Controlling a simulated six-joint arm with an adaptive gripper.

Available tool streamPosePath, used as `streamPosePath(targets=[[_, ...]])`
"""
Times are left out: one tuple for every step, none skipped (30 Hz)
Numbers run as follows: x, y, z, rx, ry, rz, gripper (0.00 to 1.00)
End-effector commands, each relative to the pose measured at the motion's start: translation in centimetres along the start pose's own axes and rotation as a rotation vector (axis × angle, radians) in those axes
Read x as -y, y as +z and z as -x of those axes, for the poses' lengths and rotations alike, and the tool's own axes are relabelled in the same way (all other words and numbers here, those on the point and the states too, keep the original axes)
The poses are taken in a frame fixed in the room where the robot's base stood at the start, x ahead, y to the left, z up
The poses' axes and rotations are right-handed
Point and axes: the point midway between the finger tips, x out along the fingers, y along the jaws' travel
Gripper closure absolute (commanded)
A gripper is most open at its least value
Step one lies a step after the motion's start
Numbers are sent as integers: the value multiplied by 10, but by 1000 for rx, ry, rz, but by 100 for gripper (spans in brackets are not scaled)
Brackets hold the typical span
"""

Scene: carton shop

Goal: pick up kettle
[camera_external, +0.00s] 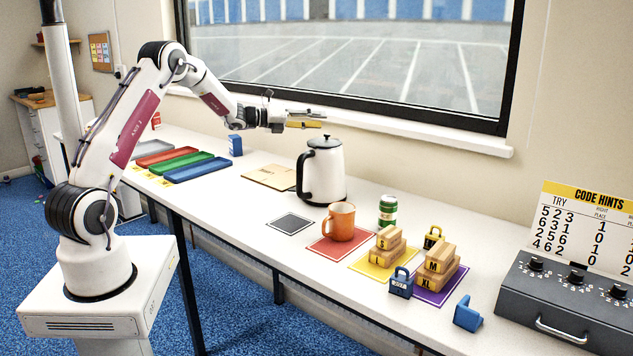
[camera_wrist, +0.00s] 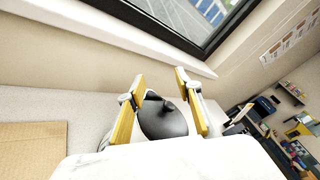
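The kettle (camera_external: 325,172) is white with a black lid, knob and handle. It stands upright on the table by the window, its handle towards the left. My gripper (camera_external: 318,119) is level, just above and slightly left of the kettle's lid, pointing right. In the wrist view my gripper (camera_wrist: 160,80) has its two yellow-padded fingers apart with a clear gap. The kettle's dark lid (camera_wrist: 164,121) shows in that gap, but the external view puts the fingers above it. Nothing is held.
A cardboard sheet (camera_external: 269,177) lies left of the kettle. An orange mug (camera_external: 341,222) stands on a red mat in front, with a green can (camera_external: 388,210) to its right. The window ledge (camera_external: 430,130) runs behind. Wooden blocks and padlocks lie further right.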

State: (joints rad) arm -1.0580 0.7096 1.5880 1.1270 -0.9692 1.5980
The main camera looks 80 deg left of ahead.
Motion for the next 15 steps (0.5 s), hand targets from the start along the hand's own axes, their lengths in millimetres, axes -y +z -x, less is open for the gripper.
streamPosePath(targets=[[-16, -2, 4, -6, -12, -26, 65], [-22, -3, 7, -10, -23, -45, 65], [-31, -5, 10, -16, -38, -68, 65], [-37, -6, 14, -20, -47, -86, 65], [-43, -8, 16, -23, -59, -102, 65], [-52, -10, 20, -28, -73, -123, 65], [-58, -11, 24, -30, -83, -140, 65], [-63, -14, 27, -34, -94, -154, 65], [-71, -16, 32, -37, -109, -176, 65], [-77, -18, 36, -39, -119, -189, 65], [-82, -21, 39, -43, -132, -206, 65], [-90, -24, 45, -46, -148, -226, 65], [-94, -28, 48, -52, -164, -245, 65], [-98, -32, 52, -57, -179, -264, 65], [-102, -40, 57, -70, -210, -299, 65]])
